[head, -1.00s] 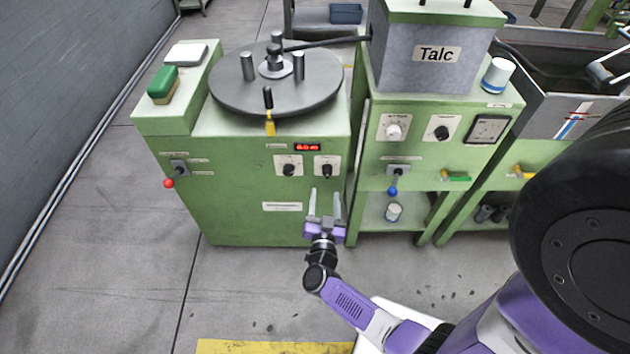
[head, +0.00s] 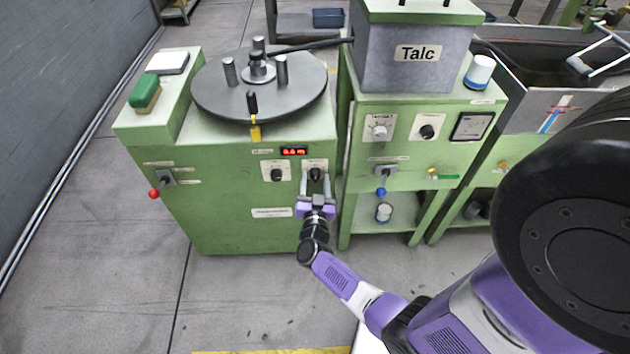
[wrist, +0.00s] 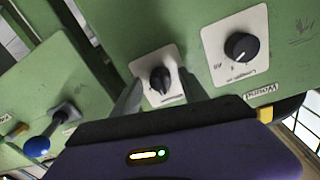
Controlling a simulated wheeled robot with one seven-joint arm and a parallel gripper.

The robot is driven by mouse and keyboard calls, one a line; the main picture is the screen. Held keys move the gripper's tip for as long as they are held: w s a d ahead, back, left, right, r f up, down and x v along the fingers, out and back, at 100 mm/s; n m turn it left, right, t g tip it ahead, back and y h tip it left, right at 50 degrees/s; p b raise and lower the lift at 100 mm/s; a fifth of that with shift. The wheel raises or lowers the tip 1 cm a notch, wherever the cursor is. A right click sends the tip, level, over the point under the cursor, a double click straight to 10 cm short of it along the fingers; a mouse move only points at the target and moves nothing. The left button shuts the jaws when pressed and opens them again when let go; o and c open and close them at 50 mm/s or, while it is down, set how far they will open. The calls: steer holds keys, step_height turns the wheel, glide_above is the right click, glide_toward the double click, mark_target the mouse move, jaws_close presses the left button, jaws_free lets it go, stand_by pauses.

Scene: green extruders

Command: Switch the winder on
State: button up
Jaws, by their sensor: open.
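The winder (head: 230,228) is the green cabinet at left in the head view, with a dark round turntable (head: 290,88) on top. Its front has two black knobs on white plates, a left knob (head: 277,174) and a right knob (head: 316,174), below a lit red display (head: 294,152). A lever with a red ball (head: 154,194) sits at its left. My gripper (head: 315,185) is open at the right knob, with a finger on either side of it. In the wrist view the right knob (wrist: 160,80) shows between the fingers and the left knob (wrist: 241,47) lies beyond. I cannot tell whether the fingers touch it.
To the right stands a green machine with a grey Talc box (head: 408,75), two knobs and a blue-ball lever (head: 381,191); the lever also shows in the wrist view (wrist: 38,146). The floor at left is clear.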

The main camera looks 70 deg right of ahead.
steer(key=shift+c, duration=0.3)
jaws_close()
steer(key=m, duration=0.6)
steer(key=shift+b, duration=0.4)
steer(key=m+b, duration=0.1)
steer(key=m, duration=0.4)
steer(key=shift+y, duration=0.3)
steer(key=shift+m, duration=0.4)
steer(key=shift+o, duration=0.3)
jaws_free()
